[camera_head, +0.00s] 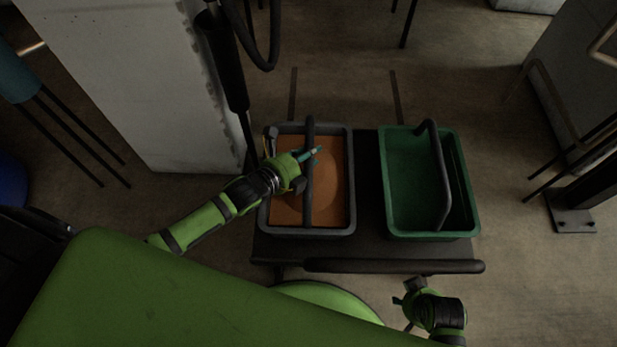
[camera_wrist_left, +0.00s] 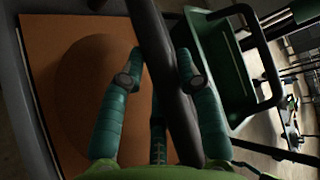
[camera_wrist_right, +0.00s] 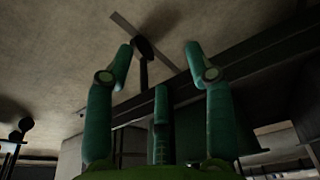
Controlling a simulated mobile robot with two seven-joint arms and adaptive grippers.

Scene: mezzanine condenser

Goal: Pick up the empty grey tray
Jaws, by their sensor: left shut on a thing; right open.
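The grey tray (camera_head: 350,190) stands on the left half of a dark cart. Its floor is flat orange-brown with a darker rounded patch, and I see no loose object in it. A dark bar handle (camera_head: 309,195) arches over its middle. My left gripper (camera_head: 313,156) is at this handle, over the tray. In the left wrist view its teal fingers (camera_wrist_left: 160,78) are on both sides of the handle (camera_wrist_left: 150,35), shut on it. My right gripper (camera_head: 406,294) is low in front of the cart. In the right wrist view its fingers (camera_wrist_right: 160,58) are spread and empty.
A green tray (camera_head: 461,185) with its own handle stands right of the grey tray, with a strip of dark cart top (camera_head: 368,190) between. The cart's push bar (camera_head: 395,266) runs along the front. A pale block (camera_head: 135,90) and a black post (camera_head: 225,60) stand behind left.

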